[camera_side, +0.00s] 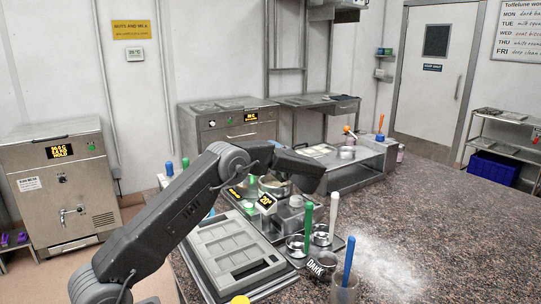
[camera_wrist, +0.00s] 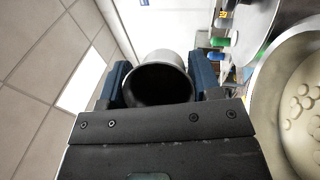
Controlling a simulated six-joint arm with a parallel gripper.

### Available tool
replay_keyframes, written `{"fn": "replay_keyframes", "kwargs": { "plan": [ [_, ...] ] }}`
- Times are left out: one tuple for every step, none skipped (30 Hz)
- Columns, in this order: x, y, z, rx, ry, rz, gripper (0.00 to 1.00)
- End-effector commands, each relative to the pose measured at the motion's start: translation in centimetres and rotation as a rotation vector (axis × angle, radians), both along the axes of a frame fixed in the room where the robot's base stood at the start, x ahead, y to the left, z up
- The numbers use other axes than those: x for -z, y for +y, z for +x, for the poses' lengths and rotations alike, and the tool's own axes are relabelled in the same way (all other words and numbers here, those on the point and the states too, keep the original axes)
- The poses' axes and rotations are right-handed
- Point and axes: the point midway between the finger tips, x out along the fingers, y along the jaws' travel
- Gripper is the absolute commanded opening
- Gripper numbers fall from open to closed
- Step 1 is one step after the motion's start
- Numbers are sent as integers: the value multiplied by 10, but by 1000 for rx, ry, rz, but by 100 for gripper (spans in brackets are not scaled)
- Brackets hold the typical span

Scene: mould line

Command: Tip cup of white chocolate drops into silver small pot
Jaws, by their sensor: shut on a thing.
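My gripper (camera_wrist: 161,78) is shut on a grey cup (camera_wrist: 158,86), with a dark blue finger on each side of it in the wrist view. The cup's mouth faces the camera. Its inside looks dark and I see no drops in it. A round silver pot (camera_wrist: 262,118) is at the right edge of the wrist view, cut off by the frame. Several white chocolate drops (camera_wrist: 303,105) lie in it. The cup is beside the pot in this picture, apart from its rim. In the side view a silver pot (camera_side: 272,187) shows partly behind my arm; the held cup cannot be made out.
A grey mould tray (camera_side: 236,253) lies on the speckled counter (camera_side: 430,220). Small pots with a green-handled tool (camera_side: 306,222) and a white-handled tool (camera_side: 333,214) stand right of it. A blue-handled tool (camera_side: 348,258) stands in a cup in front. The counter's right side is clear.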

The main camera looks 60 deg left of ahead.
Motion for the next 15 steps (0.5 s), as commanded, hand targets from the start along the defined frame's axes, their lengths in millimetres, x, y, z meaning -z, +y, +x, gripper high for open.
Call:
{"fn": "replay_keyframes", "kwargs": {
  "plan": [
    [0,0,0,0,-1,0,29],
    [0,0,0,0,-1,0,29],
    [-1,0,0,0,-1,-1,29],
    [-2,0,0,0,-1,-1,29],
    [-3,0,0,1,-2,-1,29],
    [-5,0,0,1,-2,-1,29],
    [-6,0,0,1,-2,-1,29],
    [-5,0,0,0,-1,-1,29],
    [-3,0,0,0,0,-2,29],
    [-2,0,0,0,0,-2,29],
    [-1,0,0,0,0,-2,29],
    [-1,0,0,0,-1,-1,29],
    [-2,0,0,1,-2,-1,29],
    [-3,0,0,1,-2,-1,29],
    [-5,0,0,1,-2,-1,29]
  ]
}}
